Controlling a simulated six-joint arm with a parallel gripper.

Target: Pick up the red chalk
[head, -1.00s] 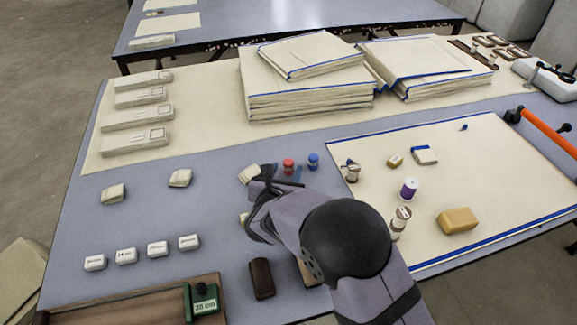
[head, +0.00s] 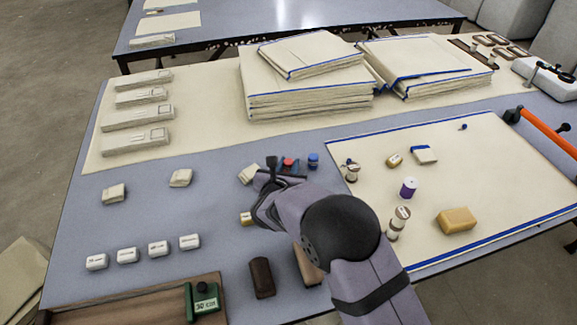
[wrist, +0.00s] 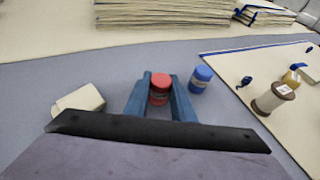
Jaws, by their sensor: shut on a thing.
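The red chalk (head: 288,162) is a short red cylinder with a paler band, standing on the grey-blue table near its middle. In the wrist view the red chalk (wrist: 159,90) sits between the two blue fingers of my gripper (wrist: 160,84), which are shut on it. In the head view my gripper (head: 290,168) reaches to it from the front, and its dark parts hide the lower part of the chalk. I cannot tell whether the chalk is clear of the table.
A blue cylinder (head: 313,161) stands close on the right, and a cream block (head: 249,173) lies close on the left. Thread spools (head: 351,171) stand on the blue-edged cloth (head: 480,150). Folded cloth stacks (head: 300,100) lie behind.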

